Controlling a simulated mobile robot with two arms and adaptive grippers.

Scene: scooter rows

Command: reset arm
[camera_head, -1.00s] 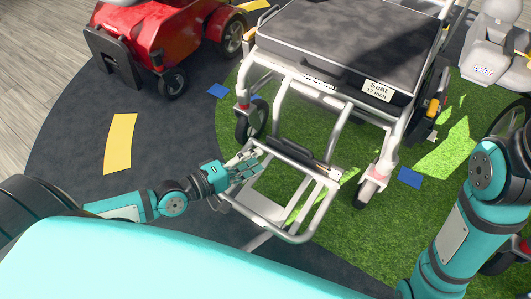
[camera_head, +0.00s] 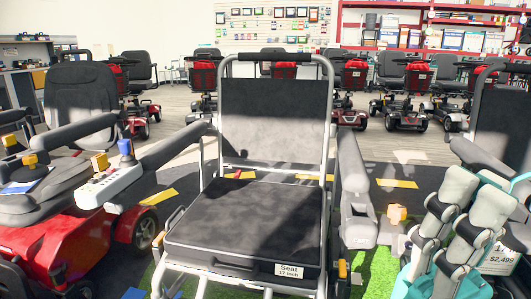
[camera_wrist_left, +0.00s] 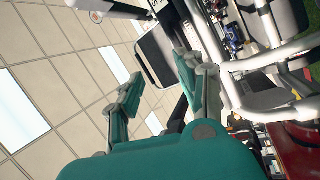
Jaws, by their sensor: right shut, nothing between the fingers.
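My right gripper (camera_head: 476,192) stands at the right edge in the head view, its light grey fingers pointing up and close together, shut with nothing between them. It shows in front of the space right of the grey wheelchair (camera_head: 245,225). My left gripper (camera_wrist_left: 160,74) shows only in the left wrist view. Its two teal fingers are apart, open and empty, with ceiling panels and part of a metal frame behind them. The left arm is out of the head view.
A red mobility scooter (camera_head: 70,225) stands left of the wheelchair. Several scooters line the back, with red shelving (camera_head: 440,20) behind. Dark floor with yellow marks (camera_head: 397,184) lies between.

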